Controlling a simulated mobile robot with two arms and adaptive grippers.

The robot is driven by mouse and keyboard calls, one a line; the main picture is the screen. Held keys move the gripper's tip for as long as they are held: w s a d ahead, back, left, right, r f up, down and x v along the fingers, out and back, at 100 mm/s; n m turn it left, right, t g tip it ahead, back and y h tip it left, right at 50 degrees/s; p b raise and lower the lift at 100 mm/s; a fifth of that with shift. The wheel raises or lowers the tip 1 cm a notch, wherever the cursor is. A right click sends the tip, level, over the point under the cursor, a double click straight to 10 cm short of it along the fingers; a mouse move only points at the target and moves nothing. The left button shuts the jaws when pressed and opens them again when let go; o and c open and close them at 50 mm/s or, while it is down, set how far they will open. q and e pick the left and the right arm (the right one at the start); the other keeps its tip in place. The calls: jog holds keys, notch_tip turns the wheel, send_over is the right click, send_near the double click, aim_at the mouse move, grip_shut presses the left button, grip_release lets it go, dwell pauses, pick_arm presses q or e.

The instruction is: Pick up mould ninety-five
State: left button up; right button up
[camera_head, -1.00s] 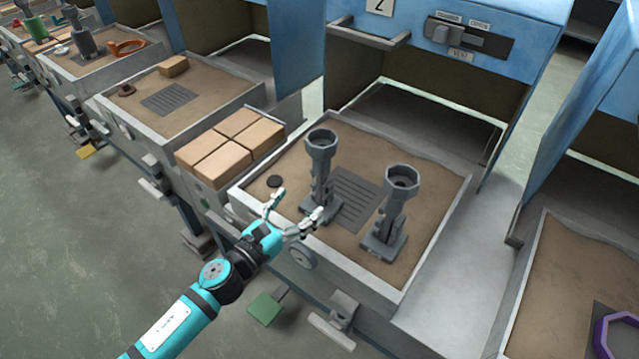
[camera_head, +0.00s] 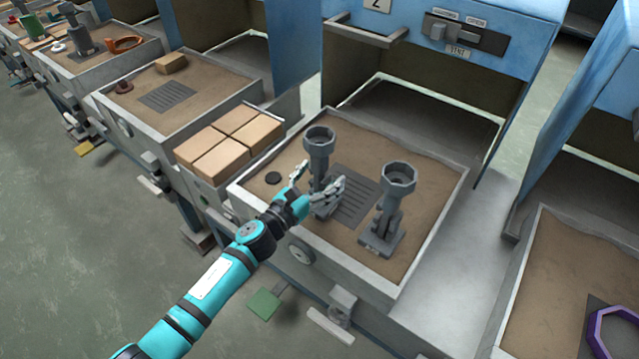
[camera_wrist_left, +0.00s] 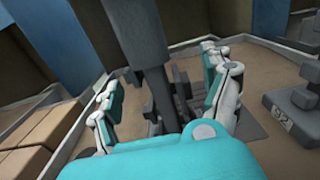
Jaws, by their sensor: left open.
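Two grey moulds with octagonal cups on tall stems stand upright on the sand bed. My left gripper (camera_head: 318,182) is open, its fingers either side of the lower stem of the left mould (camera_head: 319,148). In the left wrist view this stem (camera_wrist_left: 142,45) rises between the open fingers (camera_wrist_left: 165,95); I cannot tell whether they touch it. No number shows on this mould. The right mould (camera_head: 390,205) stands apart; its base carries a plate (camera_wrist_left: 283,118) that seems to read 92. I cannot read ninety-five anywhere. My right gripper is not in view.
A blue hood (camera_head: 480,75) overhangs the back.

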pick_arm(q)
jog(key=c, duration=1.5)
jog(key=shift+c, duration=0.8)
jog(key=shift+r, duration=0.15)
